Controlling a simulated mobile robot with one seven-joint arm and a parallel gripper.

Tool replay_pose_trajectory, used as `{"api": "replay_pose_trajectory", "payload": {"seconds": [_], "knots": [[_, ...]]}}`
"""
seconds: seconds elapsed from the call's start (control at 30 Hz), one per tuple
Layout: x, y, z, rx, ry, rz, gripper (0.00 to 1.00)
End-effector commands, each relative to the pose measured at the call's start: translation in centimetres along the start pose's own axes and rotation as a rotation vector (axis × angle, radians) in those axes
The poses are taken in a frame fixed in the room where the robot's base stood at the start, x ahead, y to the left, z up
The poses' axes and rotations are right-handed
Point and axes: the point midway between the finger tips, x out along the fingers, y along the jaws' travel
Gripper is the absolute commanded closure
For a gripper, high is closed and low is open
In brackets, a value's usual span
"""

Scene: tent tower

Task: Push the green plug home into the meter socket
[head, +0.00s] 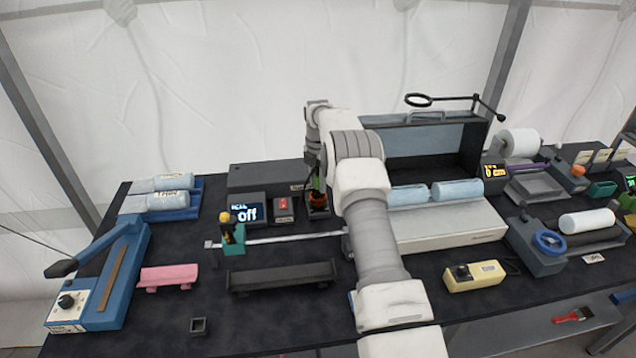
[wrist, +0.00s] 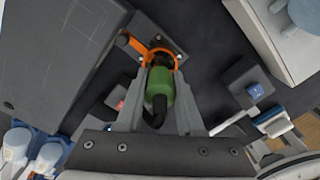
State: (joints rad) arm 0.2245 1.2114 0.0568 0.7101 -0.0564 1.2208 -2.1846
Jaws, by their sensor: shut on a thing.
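The green plug (wrist: 160,88) is between the two fingers of my gripper (wrist: 158,100) in the wrist view. My gripper is shut on it. The plug's far end points at the orange ring of the meter socket (wrist: 160,52), which sits on a dark block. The plug's tip meets or lies within the ring; I cannot tell how deep it is. In the head view the plug (head: 318,184) shows as a small green patch above the orange socket (head: 317,198), partly hidden by my arm. A meter display (head: 247,213) reading "off" stands left of the socket.
A small box with a red switch (head: 283,208) stands just left of the socket. A rail with a teal slider (head: 234,243) runs in front. A white-based machine with blue rolls (head: 450,228) is at right. A black tray (head: 282,277) and pink tray (head: 168,275) lie nearer.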

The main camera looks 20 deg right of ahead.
Motion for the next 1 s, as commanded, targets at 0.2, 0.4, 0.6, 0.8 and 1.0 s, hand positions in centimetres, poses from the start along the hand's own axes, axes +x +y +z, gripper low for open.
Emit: {"api": "replay_pose_trajectory", "payload": {"seconds": [0.2, 0.4, 0.6, 0.8, 1.0], "knots": [[-0.04, 0.0, 0.01, 0.0, 0.0, 0.0, 1.0], [0.02, 0.0, 0.01, 0.0, 0.0, 0.0, 1.0], [-0.05, -0.01, 0.03, 0.0, 0.0, 0.0, 1.0], [0.04, 0.0, 0.02, 0.0, 0.0, 0.0, 1.0], [0.52, 0.0, 0.01, 0.0, 0.0, 0.0, 1.0]]}}
